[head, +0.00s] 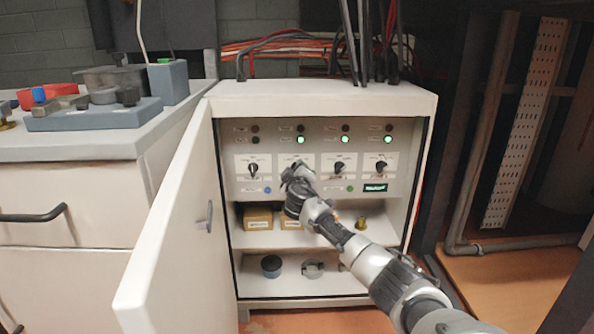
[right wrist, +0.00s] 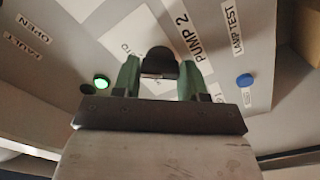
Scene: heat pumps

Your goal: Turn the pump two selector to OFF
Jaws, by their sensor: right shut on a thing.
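The pump two selector is a black knob (right wrist: 161,59) on a white plate (right wrist: 118,28) marked "PUMP 2" in the right wrist view. My right gripper (right wrist: 160,76) has its two green fingers on either side of the knob and is shut on it. In the head view my right gripper (head: 297,172) is at the second plate from the left on the control panel (head: 232,186) and covers most of that selector. I cannot tell which position the knob points to. My left gripper is in neither view.
Other selectors (head: 253,170) sit left and right of it. A lit green lamp (right wrist: 101,81) and a blue lamp test button (right wrist: 244,80) are near. The open cabinet door (head: 175,235) stands at left. Shelves below hold a cardboard box (head: 258,219) and a dark cup (head: 271,266).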

